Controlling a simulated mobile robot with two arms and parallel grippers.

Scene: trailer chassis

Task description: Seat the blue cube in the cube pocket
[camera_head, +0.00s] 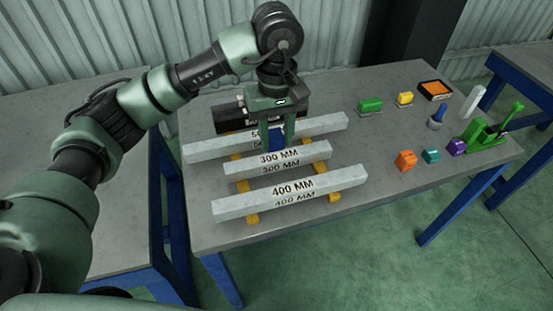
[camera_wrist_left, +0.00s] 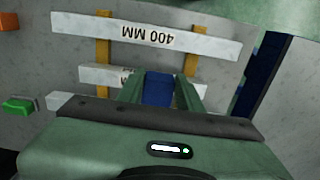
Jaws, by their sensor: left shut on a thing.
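The blue cube (camera_head: 276,138) is between the fingers of my left gripper (camera_head: 277,134). The gripper is shut on it, pointing down above the row of marked bars. In the left wrist view the blue cube (camera_wrist_left: 158,88) shows between the two green fingers of the left gripper (camera_wrist_left: 158,96). The cube hangs between the 500-marked bar and the 300 MM bar (camera_head: 310,153) in the head view; I cannot tell how high it is. I cannot make out the cube pocket. My right gripper is in neither view.
The 400 MM bar (camera_head: 330,188) lies in front across yellow rails (camera_head: 252,219). A dark box (camera_head: 228,116) stands behind the gripper. Green (camera_head: 370,105), yellow (camera_head: 404,98), orange (camera_head: 405,160), teal (camera_head: 431,156) and purple (camera_head: 457,147) pieces and a green clamp (camera_head: 482,133) stand at right.

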